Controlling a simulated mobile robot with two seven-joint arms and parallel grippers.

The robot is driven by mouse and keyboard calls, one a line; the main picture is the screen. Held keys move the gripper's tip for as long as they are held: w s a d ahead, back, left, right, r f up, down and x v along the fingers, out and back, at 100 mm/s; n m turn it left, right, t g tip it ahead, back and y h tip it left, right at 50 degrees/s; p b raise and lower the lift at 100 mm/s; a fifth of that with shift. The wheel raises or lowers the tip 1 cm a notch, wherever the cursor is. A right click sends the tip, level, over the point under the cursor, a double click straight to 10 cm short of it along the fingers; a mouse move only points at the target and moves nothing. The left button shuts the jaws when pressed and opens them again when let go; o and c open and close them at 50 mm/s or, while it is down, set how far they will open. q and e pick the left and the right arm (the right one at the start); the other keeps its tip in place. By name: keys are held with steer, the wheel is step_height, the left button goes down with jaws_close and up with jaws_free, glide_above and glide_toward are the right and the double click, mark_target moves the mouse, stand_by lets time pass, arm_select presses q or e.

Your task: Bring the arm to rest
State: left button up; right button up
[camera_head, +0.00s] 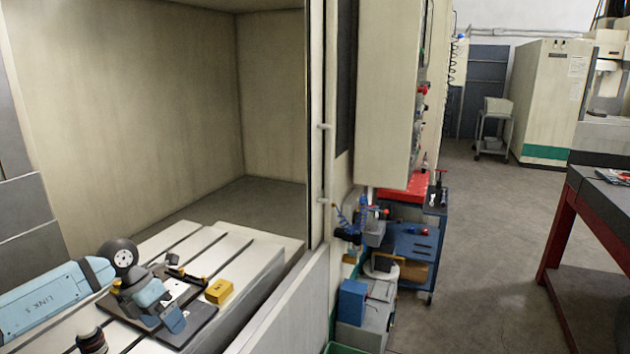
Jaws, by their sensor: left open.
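My left arm comes in from the left, light blue with dark joints. My left gripper (158,308) is over a dark mould base plate (196,326) on the slotted machine table (226,247). Its jaws are open. Whether the fingers touch the plate or hover over it I cannot tell. A yellow block (219,291) is at the plate's right side, apart from the gripper. The gripper and wrist hide part of the plate. My right gripper is out of view.
The machine's side wall (185,110) and front panel (290,312) bound the table. A control cabinet (391,90) stands to the right. Beyond are a blue tool cart (412,246) and a red-legged bench (556,235). The floor between them is clear.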

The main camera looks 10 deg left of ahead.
arm_select(q)
steer(key=s+d+n+t+h+p, duration=0.1)
steer(key=s+d+n+t+h, duration=0.25)
steer(key=d, duration=0.45)
steer(key=s+d+n+t+h+p, duration=0.2)
steer(key=d+n+h, duration=0.25)
steer(key=d, duration=0.35)
steer(key=s+d+n+t+h+p, duration=0.1)
steer(key=s+d+n+t+h, duration=0.15)
steer(key=d+h, duration=0.4)
steer(key=s+a+f+n+t+y+p, duration=0.3)
steer(key=s+f+n+y, duration=1.3)
steer(key=n, duration=1.1)
steer(key=s, duration=0.2)
steer(key=shift+s+a+f+p, duration=0.3)
steer(key=shift+a, duration=0.05)
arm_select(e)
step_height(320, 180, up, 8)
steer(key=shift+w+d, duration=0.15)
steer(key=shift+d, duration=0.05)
